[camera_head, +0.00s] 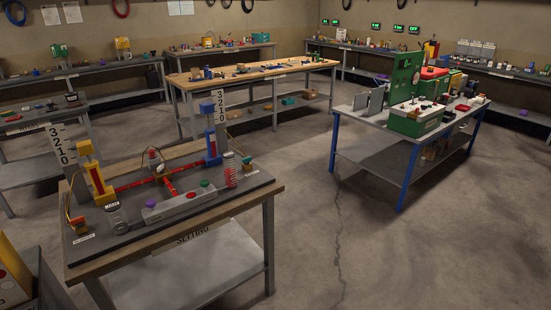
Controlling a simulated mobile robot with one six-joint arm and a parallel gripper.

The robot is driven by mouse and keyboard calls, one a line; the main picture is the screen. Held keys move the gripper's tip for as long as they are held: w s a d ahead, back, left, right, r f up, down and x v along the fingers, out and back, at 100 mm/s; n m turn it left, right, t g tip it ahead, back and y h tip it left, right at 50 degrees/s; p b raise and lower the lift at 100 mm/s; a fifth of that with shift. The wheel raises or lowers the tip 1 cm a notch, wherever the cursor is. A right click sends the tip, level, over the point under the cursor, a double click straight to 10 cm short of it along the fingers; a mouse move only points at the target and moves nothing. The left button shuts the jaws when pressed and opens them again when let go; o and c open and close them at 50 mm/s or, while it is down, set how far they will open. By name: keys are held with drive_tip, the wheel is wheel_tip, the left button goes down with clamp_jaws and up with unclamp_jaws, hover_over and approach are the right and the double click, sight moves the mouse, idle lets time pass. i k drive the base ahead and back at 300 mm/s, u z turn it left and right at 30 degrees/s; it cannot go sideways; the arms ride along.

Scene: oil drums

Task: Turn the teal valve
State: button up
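A small teal knob (205,183), which looks like the teal valve, sits on the right part of a long grey block (180,206) on the near left bench. A purple knob (150,204) sits on the same block's left part. The knob is too small to tell which way it is turned. My gripper is not in view.
The bench (270,190) also bears a yellow column (97,182), a blue column (211,140), red pipes (132,184) and a red coil (230,177). A blue-legged table (345,118) with green machines stands right. Open concrete floor (310,230) lies between them.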

sight(246, 161)
drive_tip(key=z, duration=0.2)
drive_tip(key=k, duration=0.55)
drive_tip(key=z, duration=0.75)
drive_tip(key=k, duration=0.55)
drive_tip(key=z, duration=0.2)
drive_tip(key=i, duration=0.6)
drive_tip(key=u, duration=0.65)
drive_tip(key=i, duration=0.55)
drive_tip(key=u, duration=0.85)
drive_tip(key=i, duration=0.8)
drive_tip(key=u, duration=0.35)
